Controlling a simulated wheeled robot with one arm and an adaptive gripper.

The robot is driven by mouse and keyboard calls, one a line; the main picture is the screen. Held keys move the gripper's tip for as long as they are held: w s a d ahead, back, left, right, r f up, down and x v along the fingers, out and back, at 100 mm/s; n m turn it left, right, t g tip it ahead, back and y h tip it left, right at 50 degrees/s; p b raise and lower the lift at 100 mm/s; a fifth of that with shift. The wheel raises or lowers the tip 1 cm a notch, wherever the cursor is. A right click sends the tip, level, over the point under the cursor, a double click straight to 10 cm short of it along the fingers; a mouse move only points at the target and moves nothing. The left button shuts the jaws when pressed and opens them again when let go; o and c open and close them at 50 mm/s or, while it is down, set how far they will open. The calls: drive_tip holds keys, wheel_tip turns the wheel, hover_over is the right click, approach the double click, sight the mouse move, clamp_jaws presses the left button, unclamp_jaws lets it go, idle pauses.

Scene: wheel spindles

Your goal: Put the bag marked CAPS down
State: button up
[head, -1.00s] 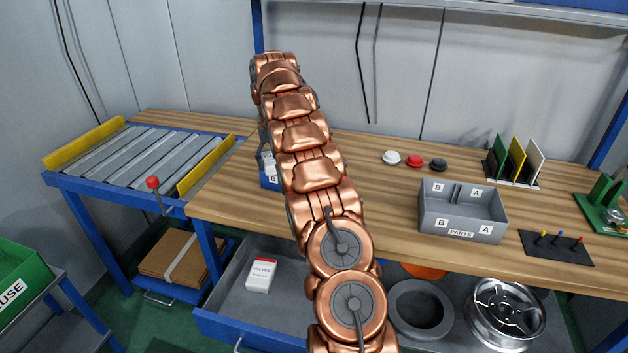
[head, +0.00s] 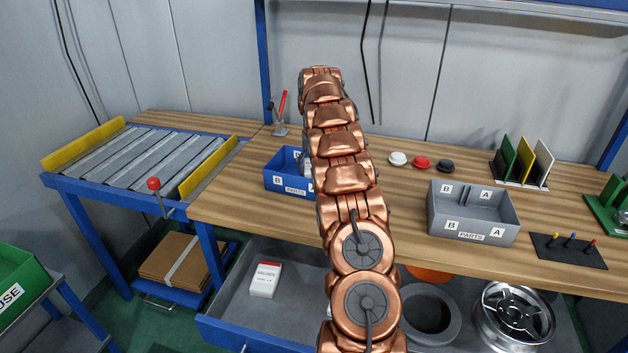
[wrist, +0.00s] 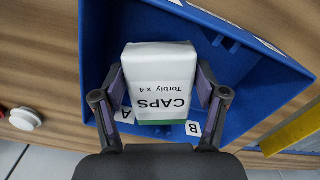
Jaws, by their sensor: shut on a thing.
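The white bag marked CAPS (wrist: 160,75), with a green band at its near end, fills the middle of the wrist view. My gripper (wrist: 160,88) is shut on it, one finger on each side. The bag is over or inside the blue parts bin (wrist: 242,85); I cannot tell whether it touches the bin's floor. Labels A (wrist: 126,115) and B (wrist: 193,128) show on the bin beside the bag. In the head view the blue bin (head: 285,185) stands on the bench, its right part hidden by my arm, which also hides most of the gripper.
A grey parts bin (head: 473,215) stands to the right on the bench. White, red and black caps (head: 421,162) lie behind it. A red-handled clamp (head: 281,115) stands behind the blue bin. A roller conveyor (head: 140,160) adjoins at left. An open drawer below holds a white box (head: 265,280).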

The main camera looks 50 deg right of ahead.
drive_tip(key=shift+f, duration=2.05)
drive_tip(key=shift+f, duration=0.15)
drive_tip(key=o, duration=1.2)
wheel_tip(320, 180, up, 7)
drive_tip(key=shift+w+f, duration=0.1)
drive_tip(key=shift+f, duration=0.1)
wheel_tip(320, 180, up, 4)
drive_tip(key=shift+r+p, duration=0.1)
drive_tip(key=shift+p, duration=0.5)
drive_tip(key=shift+r+p, duration=0.8)
